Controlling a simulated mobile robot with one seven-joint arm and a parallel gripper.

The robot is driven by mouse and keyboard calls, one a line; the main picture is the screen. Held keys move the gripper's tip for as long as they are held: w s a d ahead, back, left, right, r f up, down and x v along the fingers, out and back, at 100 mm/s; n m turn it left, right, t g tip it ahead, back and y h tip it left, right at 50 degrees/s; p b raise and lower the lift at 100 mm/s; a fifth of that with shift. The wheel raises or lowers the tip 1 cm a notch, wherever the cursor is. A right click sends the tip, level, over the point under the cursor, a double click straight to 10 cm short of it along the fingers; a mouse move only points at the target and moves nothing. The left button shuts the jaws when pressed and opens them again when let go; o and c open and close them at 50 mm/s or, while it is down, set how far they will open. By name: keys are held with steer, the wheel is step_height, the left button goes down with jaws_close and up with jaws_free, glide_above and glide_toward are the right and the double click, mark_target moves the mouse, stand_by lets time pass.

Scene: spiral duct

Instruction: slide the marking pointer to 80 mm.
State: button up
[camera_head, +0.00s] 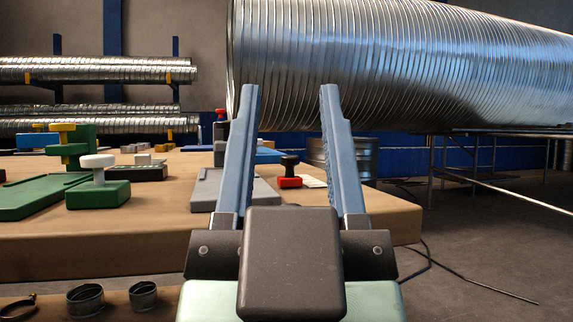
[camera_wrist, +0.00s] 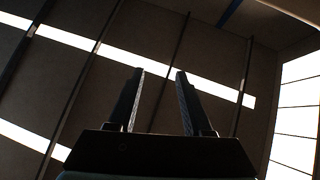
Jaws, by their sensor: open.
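My gripper (camera_head: 290,90) is open and empty in the head view, its two blue fingers raised in front of the workbench (camera_head: 120,235). In the wrist view my gripper (camera_wrist: 160,73) points up at the ceiling with nothing between the fingers. I cannot tell for sure which part is the marking pointer, and no 80 mm scale mark is readable. Possible parts are a green block with a white knob (camera_head: 98,168) at the left and a red block with a black knob (camera_head: 290,177), seen between the fingers beside a grey plate (camera_head: 265,192).
A green tray (camera_head: 40,195) and a green clamp with yellow parts (camera_head: 70,145) stand at the bench's left. A large spiral duct (camera_head: 400,65) spans the upper right on a metal stand (camera_head: 465,170). Small metal rings (camera_head: 85,300) lie lower front left. Cables cross the floor at right.

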mark_target(290, 171)
stand_by(0.3)
steer(key=shift+o, duration=0.9)
steer(key=shift+w+r+p, duration=0.2)
steer(key=shift+r+p, duration=0.1)
steer(key=shift+p, duration=0.2)
steer(key=w+r+m+g+h+p, duration=0.2)
steer(key=w+g+p, duration=0.75)
steer(key=p, duration=2.65)
steer(key=s+a+g+p, duration=0.2)
steer(key=s+g+p, duration=0.35)
steer(key=p, duration=1.35)
steer(key=shift+t, duration=0.5)
steer(key=x, duration=1.3)
steer(key=shift+f+b, duration=0.3)
steer(key=shift+f, duration=0.15)
steer(key=shift+s, duration=0.1)
steer(key=shift+c, duration=0.3)
